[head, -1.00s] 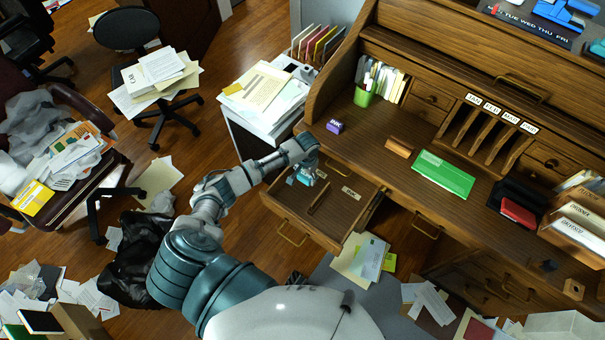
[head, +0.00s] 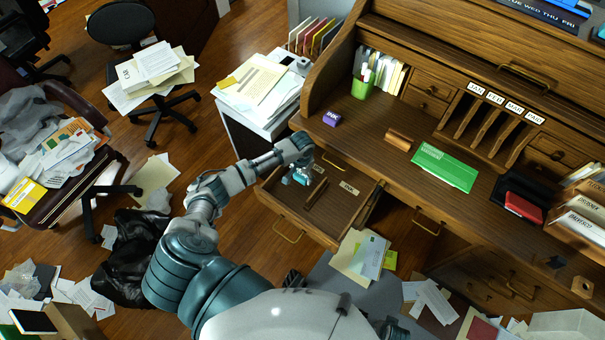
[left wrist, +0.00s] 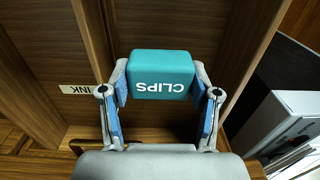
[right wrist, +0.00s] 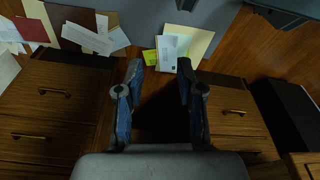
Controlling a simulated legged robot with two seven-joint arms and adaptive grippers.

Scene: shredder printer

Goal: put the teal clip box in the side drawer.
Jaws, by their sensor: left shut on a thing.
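The teal clip box (left wrist: 162,75), marked CLIPS, sits between the fingers of my left gripper (left wrist: 161,95), which is shut on it. In the head view the box (head: 300,177) shows small and partly hidden at the left gripper (head: 299,171), over the left part of the open side drawer (head: 333,213). Wooden dividers and an INK label (left wrist: 76,88) show in the drawer. I cannot tell whether the box touches the drawer floor. My right gripper (right wrist: 160,82) is open and empty, with the floor and desk drawers beyond it.
A white cabinet with papers (head: 262,95) stands left of the desk. Loose papers (head: 362,253) lie on the floor right of the drawer.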

